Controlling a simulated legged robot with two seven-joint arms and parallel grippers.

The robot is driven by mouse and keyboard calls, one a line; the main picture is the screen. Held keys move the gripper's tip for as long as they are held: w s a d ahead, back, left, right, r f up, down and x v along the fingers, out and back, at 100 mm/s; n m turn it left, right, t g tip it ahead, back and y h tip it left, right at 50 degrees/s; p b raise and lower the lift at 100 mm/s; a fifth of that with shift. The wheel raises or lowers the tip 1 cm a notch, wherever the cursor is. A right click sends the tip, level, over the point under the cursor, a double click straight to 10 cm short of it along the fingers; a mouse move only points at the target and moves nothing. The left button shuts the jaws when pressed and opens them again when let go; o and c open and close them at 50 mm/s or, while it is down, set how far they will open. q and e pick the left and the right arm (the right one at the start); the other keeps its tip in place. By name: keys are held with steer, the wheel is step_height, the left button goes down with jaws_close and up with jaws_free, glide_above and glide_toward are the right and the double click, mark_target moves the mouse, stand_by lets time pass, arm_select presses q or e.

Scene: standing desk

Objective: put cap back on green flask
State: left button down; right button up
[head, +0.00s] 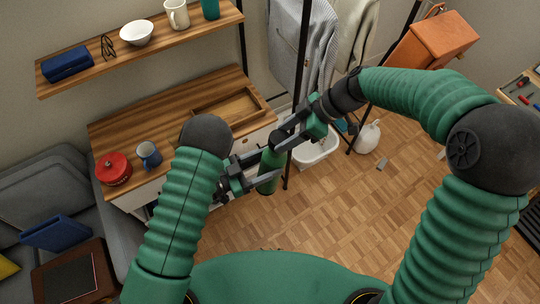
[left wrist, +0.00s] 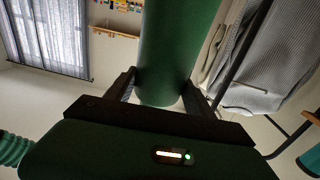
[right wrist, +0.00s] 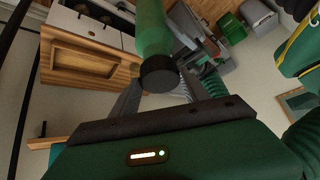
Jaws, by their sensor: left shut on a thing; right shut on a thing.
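The green flask (head: 268,172) hangs upright in the air in front of the desk. My left gripper (head: 264,180) is shut around its body; the flask (left wrist: 175,45) also fills the space between the fingers in the left wrist view. The black cap (right wrist: 158,75) is at the flask's neck end, in line with the flask and apparently touching it. Whether it is fully seated cannot be told. My right gripper (head: 282,142) comes from the upper right and is shut on the cap. In the head view the right fingers partly hide the cap.
The wooden desk (head: 150,115) behind holds a red pot (head: 113,168), a blue mug (head: 149,154) and a wooden tray (head: 229,105). A clothes rack pole (head: 303,60) stands close behind my right gripper. A white basin (head: 316,150) is beyond. Open floor lies in front.

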stand_by(0.4)
steer(key=shift+a+f, duration=0.1)
steer(key=shift+f, duration=0.8)
steer(key=shift+s+a+f, duration=0.1)
steer(key=shift+s+f, duration=0.05)
steer(key=shift+f, duration=0.4)
